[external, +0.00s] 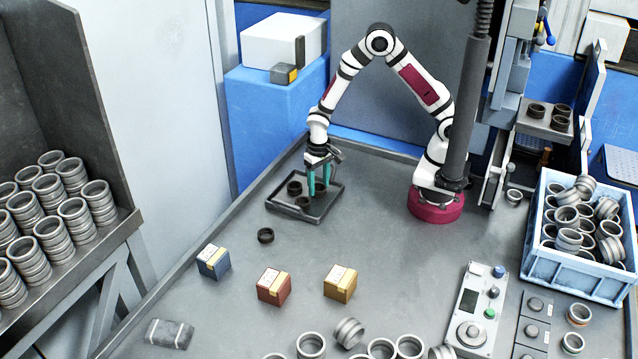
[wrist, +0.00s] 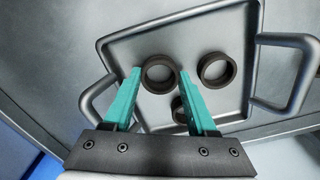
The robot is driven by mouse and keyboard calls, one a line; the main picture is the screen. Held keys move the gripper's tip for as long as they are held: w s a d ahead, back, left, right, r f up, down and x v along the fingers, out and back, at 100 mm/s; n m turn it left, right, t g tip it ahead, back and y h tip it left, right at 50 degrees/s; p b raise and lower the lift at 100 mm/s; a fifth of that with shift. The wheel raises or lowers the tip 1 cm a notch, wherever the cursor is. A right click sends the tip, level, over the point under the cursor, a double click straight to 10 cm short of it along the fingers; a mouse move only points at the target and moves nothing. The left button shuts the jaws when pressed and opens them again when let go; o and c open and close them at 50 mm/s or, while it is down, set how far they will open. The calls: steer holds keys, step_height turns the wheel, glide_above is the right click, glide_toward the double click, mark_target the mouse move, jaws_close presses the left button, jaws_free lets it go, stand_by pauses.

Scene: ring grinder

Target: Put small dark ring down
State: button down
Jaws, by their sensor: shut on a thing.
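My gripper (wrist: 160,74) has its two teal fingers closed on a small dark ring (wrist: 158,90), one finger on each side. In the external view my gripper (external: 319,192) points down over the right part of the grey tray (external: 325,207). Two other dark rings lie in the tray: one (wrist: 217,83) beside the held ring, and one (wrist: 179,112) partly hidden by a finger. Both also show in the external view, one further back (external: 294,188) and one nearer the front (external: 303,203). I cannot tell whether the held ring touches the tray floor.
The tray has raised handles (wrist: 285,72) at its ends. Another dark ring (external: 265,236) lies outside it on the table. Blue (external: 213,262), red (external: 273,287) and yellow (external: 340,284) boxes stand further forward. The table right of the tray is clear.

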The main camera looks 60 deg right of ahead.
steer(key=shift+c, duration=1)
jaws_free()
steer(key=shift+f, duration=0.1)
step_height(320, 180, up, 12)
steer(key=s+d+r, duration=0.2)
steer(key=s, duration=0.5)
steer(key=s+d+r+y, duration=0.1)
steer(key=s+d+r, duration=0.2)
steer(key=s, duration=0.4)
steer(key=s+d+r+m, duration=0.1)
steer(key=s+d+r, duration=0.1)
steer(key=s, duration=0.5)
steer(key=shift+d+r+y, duration=0.25)
steer(key=shift+r+y, duration=0.15)
steer(key=shift+r, duration=0.3)
steer(key=shift+s, duration=0.1)
